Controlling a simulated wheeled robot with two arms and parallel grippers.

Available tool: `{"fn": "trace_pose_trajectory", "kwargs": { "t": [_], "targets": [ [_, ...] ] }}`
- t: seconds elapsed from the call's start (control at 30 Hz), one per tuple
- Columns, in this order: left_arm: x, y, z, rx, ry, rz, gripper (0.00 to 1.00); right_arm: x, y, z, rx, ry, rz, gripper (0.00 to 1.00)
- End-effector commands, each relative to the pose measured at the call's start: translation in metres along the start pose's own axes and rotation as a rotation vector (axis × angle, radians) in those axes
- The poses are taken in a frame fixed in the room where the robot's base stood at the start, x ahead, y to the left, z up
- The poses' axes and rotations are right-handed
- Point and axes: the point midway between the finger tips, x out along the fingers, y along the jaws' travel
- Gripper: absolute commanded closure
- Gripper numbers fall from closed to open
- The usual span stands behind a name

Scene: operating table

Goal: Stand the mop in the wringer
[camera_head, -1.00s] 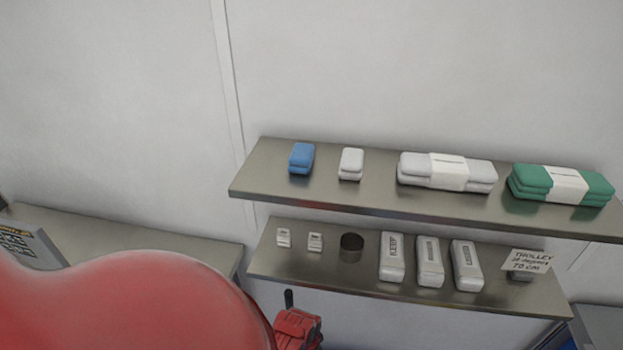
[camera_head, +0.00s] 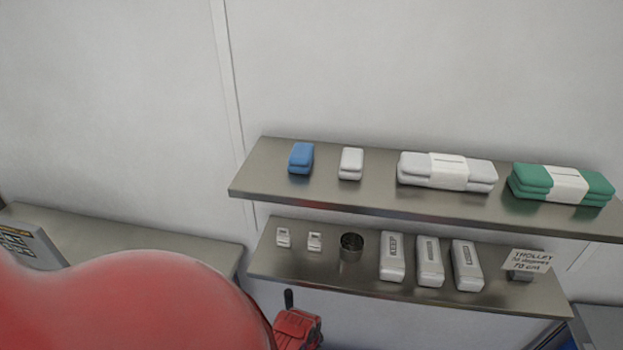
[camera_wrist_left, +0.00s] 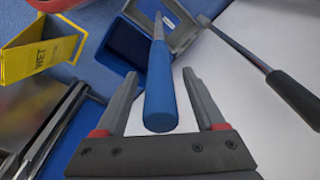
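The mop's blue handle grip (camera_wrist_left: 160,90) shows in the left wrist view, with its thin metal shaft running away toward the top. My left gripper (camera_wrist_left: 160,76) is open, one finger on each side of the blue grip in the picture, with gaps on both sides. A grey frame (camera_wrist_left: 188,38), perhaps the wringer, stands beyond, with a dark blue compartment (camera_wrist_left: 122,46) beside it. The shaft's far end overlaps this frame; I cannot tell whether the mop stands inside it. The mop head is not visible. My right gripper is in no view.
A yellow "WET" sign (camera_wrist_left: 38,52) stands left of the gripper. A black-handled tool (camera_wrist_left: 292,98) lies at the right. In the head view, stocked upper (camera_head: 380,195) and lower (camera_head: 330,273) shelves line the wall, with a red object (camera_head: 296,327) below.

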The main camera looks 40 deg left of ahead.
Motion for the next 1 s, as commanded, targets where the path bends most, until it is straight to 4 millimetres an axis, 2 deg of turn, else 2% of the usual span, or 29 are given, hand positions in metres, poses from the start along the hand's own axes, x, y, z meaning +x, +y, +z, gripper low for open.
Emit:
{"fn": "trace_pose_trajectory", "kwargs": {
  "t": [0.37,0.53,0.63,0.7,1.0],
  "targets": [
    [-0.007,0.000,0.000,-0.001,0.000,0.001,0.29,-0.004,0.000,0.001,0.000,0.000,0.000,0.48],
    [-0.032,-0.001,0.000,-0.001,0.004,-0.003,0.29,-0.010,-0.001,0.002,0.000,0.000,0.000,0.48],
    [-0.059,-0.001,-0.001,-0.001,0.005,-0.004,0.29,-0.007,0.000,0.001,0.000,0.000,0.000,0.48],
    [-0.087,0.000,-0.001,0.000,-0.002,-0.001,0.29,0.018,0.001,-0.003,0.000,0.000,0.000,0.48],
    [-0.151,-0.001,-0.001,0.001,-0.001,-0.003,0.29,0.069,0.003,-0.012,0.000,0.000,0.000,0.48]
  ]
}}
